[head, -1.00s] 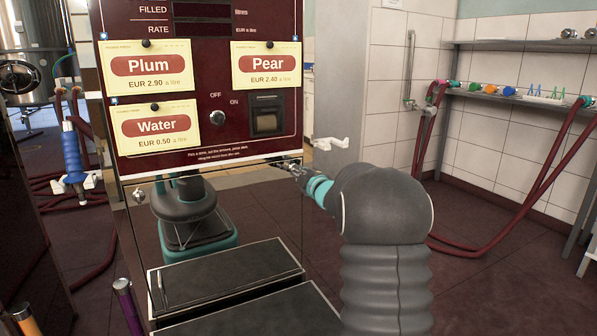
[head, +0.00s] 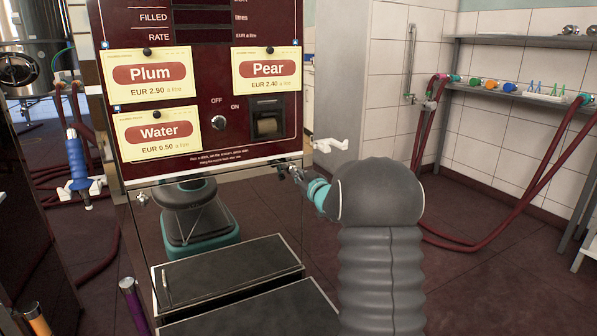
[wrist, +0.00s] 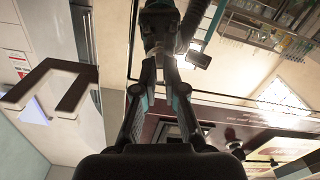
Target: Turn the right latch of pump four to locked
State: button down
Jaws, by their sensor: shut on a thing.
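The pump (head: 215,90) has a dark red front with Plum, Pear and Water cards; no pump number is readable. Below it is a glossy mirror-like panel (head: 270,215) with a small silver latch (head: 143,198) at its upper left. My gripper (head: 287,170) is at the panel's upper right corner, just under the red front. It is shut on the right latch, which is mostly hidden by the fingers, so I cannot read its angle. In the wrist view my gripper (wrist: 157,58) has its fingertips drawn together at the panel, where a reflection meets them.
A white hook-like holder (head: 330,146) sticks out just right of my gripper. A blue nozzle (head: 76,160) hangs at the left. Red hoses (head: 500,240) loop by the right wall.

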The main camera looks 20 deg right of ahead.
jog(key=shift+m+p, duration=0.55)
jog(key=shift+m, duration=1.05)
jog(key=c, duration=1.3)
grip_release()
jog(key=shift+o, duration=0.2)
jog(key=shift+s, duration=0.1)
jog(key=s, duration=1.1)
jog(key=shift+s+d, duration=0.2)
jog(key=shift+s, duration=0.2)
